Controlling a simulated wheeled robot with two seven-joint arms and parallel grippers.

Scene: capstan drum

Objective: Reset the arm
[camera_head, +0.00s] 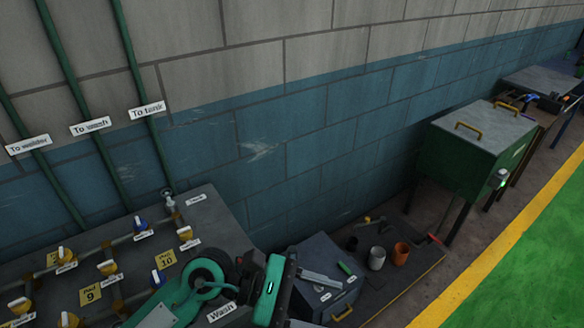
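My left arm (160,305), teal and black, comes in from the bottom left over the valve panel. Its wrist (268,290) is at the bottom centre. My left gripper (328,304) points right, in front of a dark grey box (318,252). Its two grey fingers look spread apart, with nothing seen between them. The lower finger is partly cut off by the bottom edge. I cannot tell whether the gripper touches the box. My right gripper is not in view.
A grey panel (215,228) carries pipes and several yellow-handled and blue-handled valves. A board (392,278) holds white, black and orange cups. A green cabinet (455,160) stands further right. Green floor (545,275) lies beyond a yellow stripe (480,277).

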